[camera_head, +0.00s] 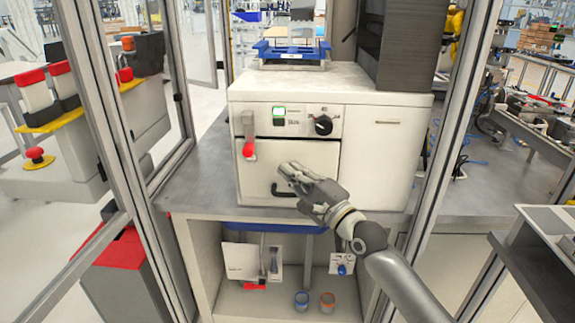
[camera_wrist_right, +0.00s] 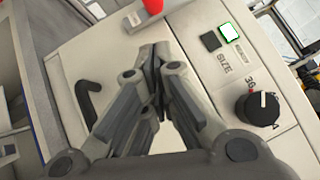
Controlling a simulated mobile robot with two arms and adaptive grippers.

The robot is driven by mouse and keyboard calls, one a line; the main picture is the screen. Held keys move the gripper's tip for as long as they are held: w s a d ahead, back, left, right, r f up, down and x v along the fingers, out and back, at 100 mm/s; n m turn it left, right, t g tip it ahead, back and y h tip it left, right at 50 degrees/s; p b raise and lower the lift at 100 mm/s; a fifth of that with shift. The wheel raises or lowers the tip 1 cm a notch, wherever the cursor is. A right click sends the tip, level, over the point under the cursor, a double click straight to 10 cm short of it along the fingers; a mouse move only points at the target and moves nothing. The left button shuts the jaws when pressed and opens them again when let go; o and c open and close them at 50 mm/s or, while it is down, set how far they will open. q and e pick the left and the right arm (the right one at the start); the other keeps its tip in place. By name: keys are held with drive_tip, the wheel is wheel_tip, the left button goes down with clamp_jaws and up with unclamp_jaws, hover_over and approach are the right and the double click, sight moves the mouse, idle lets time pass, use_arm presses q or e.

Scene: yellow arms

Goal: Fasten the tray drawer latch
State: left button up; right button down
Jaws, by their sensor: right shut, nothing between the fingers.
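The tray drawer (camera_head: 292,160) is the pale front panel of a white machine, flush in its frame. Its black handle (camera_head: 284,190) also shows in the right wrist view (camera_wrist_right: 88,100). The latch (camera_head: 248,137) is a grey upright bar with a red knob (camera_head: 248,150) at the drawer's upper left. The red knob also shows at the top of the right wrist view (camera_wrist_right: 152,6). My right gripper (camera_head: 284,176) is shut and empty in front of the drawer, right of and below the red knob. It appears apart from the latch. My left gripper is not in view.
A black dial (camera_head: 323,125) and a green-lit switch (camera_head: 279,111) sit above the drawer. A blue-framed device (camera_head: 290,52) stands on the machine's top. Metal frame posts (camera_head: 457,130) rise on both sides. Two small cups (camera_head: 327,301) stand on the lower shelf.

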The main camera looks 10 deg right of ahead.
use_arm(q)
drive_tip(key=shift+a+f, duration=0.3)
use_arm(e)
drive_tip(key=v, duration=0.6)
drive_tip(key=shift+s+d, duration=0.15)
drive_tip(key=shift+d, duration=0.05)
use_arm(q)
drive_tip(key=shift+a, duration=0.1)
